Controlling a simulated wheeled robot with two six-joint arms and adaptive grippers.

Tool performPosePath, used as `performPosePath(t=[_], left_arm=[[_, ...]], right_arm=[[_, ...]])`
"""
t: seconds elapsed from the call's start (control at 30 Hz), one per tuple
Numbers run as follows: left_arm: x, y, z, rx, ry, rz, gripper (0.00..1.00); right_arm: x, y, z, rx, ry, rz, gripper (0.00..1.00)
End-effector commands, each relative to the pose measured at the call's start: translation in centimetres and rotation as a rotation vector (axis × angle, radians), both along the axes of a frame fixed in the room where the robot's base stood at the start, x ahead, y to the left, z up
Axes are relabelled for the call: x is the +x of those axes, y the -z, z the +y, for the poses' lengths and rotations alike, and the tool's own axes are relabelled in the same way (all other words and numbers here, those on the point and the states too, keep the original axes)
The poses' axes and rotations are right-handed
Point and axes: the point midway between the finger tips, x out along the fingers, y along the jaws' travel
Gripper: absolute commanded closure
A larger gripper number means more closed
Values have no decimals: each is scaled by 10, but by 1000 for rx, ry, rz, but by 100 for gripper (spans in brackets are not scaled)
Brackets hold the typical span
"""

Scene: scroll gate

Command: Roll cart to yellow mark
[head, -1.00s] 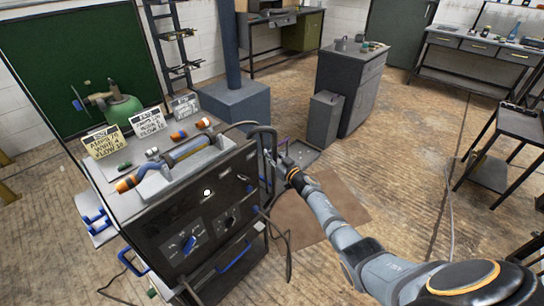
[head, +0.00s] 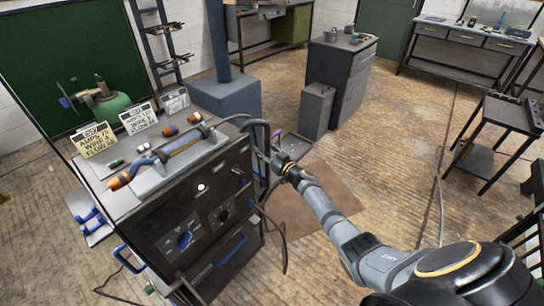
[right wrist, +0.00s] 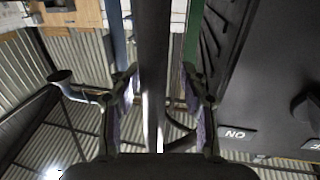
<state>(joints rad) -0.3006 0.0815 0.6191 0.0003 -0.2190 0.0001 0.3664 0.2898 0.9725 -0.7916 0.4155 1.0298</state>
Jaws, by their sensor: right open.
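The cart (head: 190,215) is a dark welding machine with knobs on its front and blue handles, standing at left centre in the head view. A dark bar (right wrist: 154,50) at the cart's right side runs between the fingers of my right gripper (head: 277,150) in the right wrist view. The fingers (right wrist: 160,100) stand apart on both sides of the bar, with gaps, so the gripper is open around it. The cart's black panel (right wrist: 270,90) fills the right of that view. My left gripper is not in view. I see no yellow mark.
A brown mat (head: 315,205) lies on the floor right of the cart. A grey cabinet (head: 342,75) and a blue column base (head: 225,95) stand behind. A dark side table (head: 500,125) is at right. A cable hangs by the cart; the middle floor is open.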

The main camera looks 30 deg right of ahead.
Motion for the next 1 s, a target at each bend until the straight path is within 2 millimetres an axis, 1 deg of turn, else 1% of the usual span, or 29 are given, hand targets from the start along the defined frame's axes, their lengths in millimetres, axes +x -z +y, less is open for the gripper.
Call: performPosePath(t=[0.2,0.3,0.43,0.5,0.6,0.87,0.93,0.97,1.0], left_arm=[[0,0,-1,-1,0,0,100],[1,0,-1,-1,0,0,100],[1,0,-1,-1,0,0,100],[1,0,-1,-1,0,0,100],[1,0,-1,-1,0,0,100],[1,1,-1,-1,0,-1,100],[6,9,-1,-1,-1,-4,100],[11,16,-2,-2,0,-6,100],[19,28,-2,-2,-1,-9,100]], right_arm=[[-51,3,-10,-4,-2,5,56],[-73,3,-14,-1,-2,6,56],[-94,2,-17,0,-3,3,56],[-100,2,-19,-1,-2,3,56],[-104,2,-19,2,-2,4,56],[-104,2,-19,2,-1,2,56],[-103,7,-18,0,8,-3,56],[-101,11,-16,-2,18,-9,56],[-98,17,-14,-6,38,-17,56]])
